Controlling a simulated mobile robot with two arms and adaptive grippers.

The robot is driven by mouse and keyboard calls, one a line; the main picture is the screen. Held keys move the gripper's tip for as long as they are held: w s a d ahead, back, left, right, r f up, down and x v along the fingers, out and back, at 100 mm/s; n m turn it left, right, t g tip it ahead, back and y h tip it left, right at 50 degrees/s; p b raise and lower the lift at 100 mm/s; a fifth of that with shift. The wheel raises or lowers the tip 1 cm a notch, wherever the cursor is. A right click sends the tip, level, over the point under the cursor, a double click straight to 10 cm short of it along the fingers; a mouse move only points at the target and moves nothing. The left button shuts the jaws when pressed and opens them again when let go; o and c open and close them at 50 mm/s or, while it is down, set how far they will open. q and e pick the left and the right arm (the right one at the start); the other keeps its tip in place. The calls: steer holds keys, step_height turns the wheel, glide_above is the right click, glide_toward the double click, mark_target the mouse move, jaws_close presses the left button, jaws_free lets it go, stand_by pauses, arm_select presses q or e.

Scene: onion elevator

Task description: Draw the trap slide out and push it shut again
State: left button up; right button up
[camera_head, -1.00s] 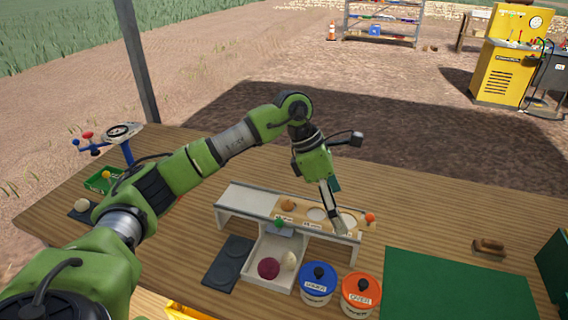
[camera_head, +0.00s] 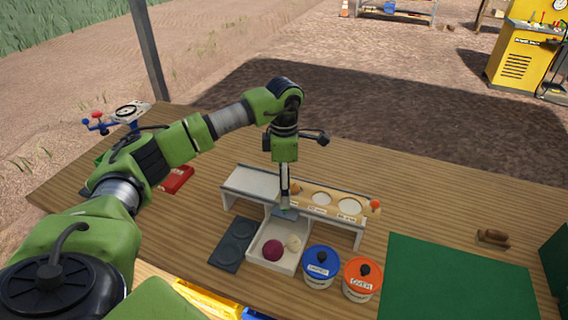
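A white bench-like stand (camera_head: 246,182) sits on the wooden table, with a wooden top strip (camera_head: 336,206) that has round holes. An orange knob (camera_head: 376,204) shows at the strip's right end. A small blue-grey plate (camera_head: 285,213) shows at the stand's front, above an open white tray (camera_head: 262,255) holding a dark red onion (camera_head: 273,250) and a pale onion (camera_head: 293,243). I cannot tell for sure which part is the trap slide. My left gripper (camera_head: 285,207) points down at the plate; its fingers look close together and hide what is between them. My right gripper is out of view.
A green mat (camera_head: 455,280) covers the right front. A brown brush-like object (camera_head: 493,237) lies beyond it.

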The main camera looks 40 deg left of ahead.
arm_select(q)
steer(key=shift+f+p, duration=0.3)
steer(key=shift+f, duration=1.75)
steer(key=shift+c, duration=0.4)
steer(key=c, duration=0.7)
steer(key=shift+s+d+r, duration=0.1)
steer(key=shift+s+r, duration=0.15)
steer(key=shift+s, duration=0.05)
steer(key=c, duration=0.7)
